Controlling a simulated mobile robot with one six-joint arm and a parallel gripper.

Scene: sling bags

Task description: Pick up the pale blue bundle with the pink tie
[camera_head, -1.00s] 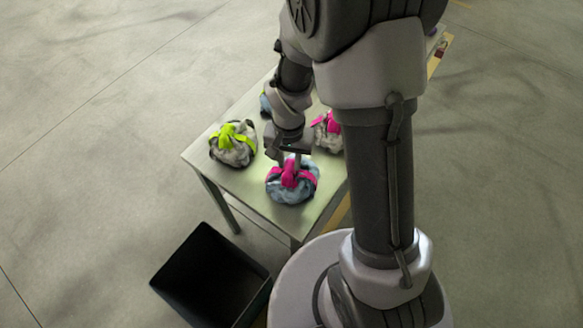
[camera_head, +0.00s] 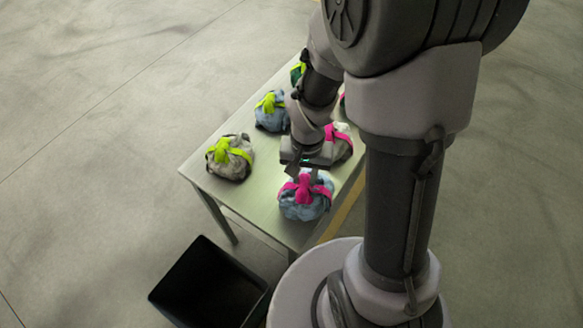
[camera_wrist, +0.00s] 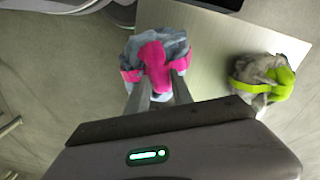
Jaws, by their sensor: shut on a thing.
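The pale blue bundle with the pink tie (camera_head: 304,207) is at the near right corner of the table in the head view. It also shows in the wrist view (camera_wrist: 178,45), with its pink tie (camera_wrist: 154,64) between the fingers. My gripper (camera_head: 306,178) is above the bundle and shut on its pink tie. In the wrist view the two fingertips (camera_wrist: 161,82) reach the tie from either side. I cannot tell whether the bundle is lifted clear of the table.
On the table (camera_head: 262,207), a grey bundle with a yellow-green tie (camera_head: 231,158) lies to the left. Behind are a blue bundle with a yellow-green tie (camera_head: 271,113) and a whitish bundle with a pink tie (camera_head: 341,146). A black open bin (camera_head: 206,284) stands on the floor in front.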

